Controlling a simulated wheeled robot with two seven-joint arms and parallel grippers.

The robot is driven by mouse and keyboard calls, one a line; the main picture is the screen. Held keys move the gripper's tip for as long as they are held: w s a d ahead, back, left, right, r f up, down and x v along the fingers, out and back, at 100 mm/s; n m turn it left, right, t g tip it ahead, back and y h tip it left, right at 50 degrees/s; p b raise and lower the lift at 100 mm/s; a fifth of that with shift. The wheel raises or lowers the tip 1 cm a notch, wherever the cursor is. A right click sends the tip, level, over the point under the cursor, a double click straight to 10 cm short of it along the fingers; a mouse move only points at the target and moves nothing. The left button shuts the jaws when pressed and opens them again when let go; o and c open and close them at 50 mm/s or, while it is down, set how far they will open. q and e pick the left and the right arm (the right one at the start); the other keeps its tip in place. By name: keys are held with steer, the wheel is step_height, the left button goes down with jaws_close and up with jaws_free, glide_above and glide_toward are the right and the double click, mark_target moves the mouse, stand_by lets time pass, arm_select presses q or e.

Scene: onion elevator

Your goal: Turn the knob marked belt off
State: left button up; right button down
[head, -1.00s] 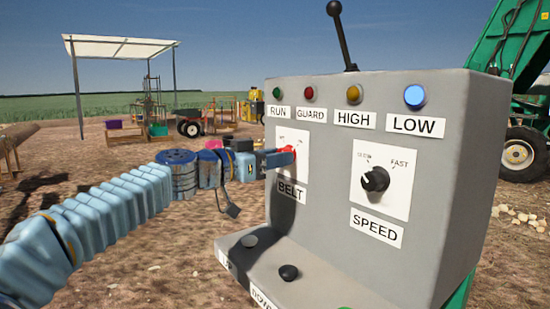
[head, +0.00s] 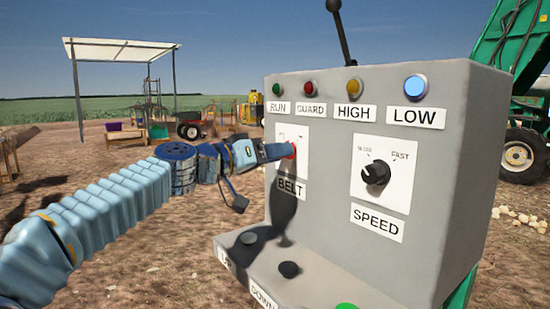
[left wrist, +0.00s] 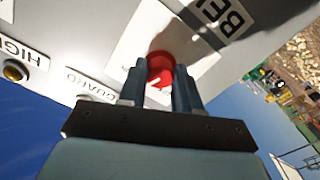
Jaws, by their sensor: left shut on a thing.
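The red belt knob (left wrist: 161,68) sits on a white plate above the BELT label (head: 291,188) on the grey control box (head: 450,150). In the head view only a bit of the knob (head: 292,150) shows past my gripper. My left gripper (head: 288,151) reaches it from the left. In the left wrist view my left gripper's fingers (left wrist: 160,80) stand on either side of the knob, shut on it. The knob's pointer position and the plate's markings are mostly hidden. My right gripper is not in view.
A black SPEED knob (head: 376,173) is to the right on the same panel. Lamps line the top, with the blue LOW lamp (head: 415,88) lit. A black lever (head: 340,35) rises from the box. Push buttons, including a black one (head: 289,269), sit on the lower ledge.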

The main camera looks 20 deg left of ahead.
arm_select(q)
steer(key=shift+r+n+p, duration=0.1)
steer(key=shift+n+p, duration=0.5)
steer(key=shift+n, duration=5.8)
steer(key=o, duration=1.1)
steer(key=shift+c, duration=0.2)
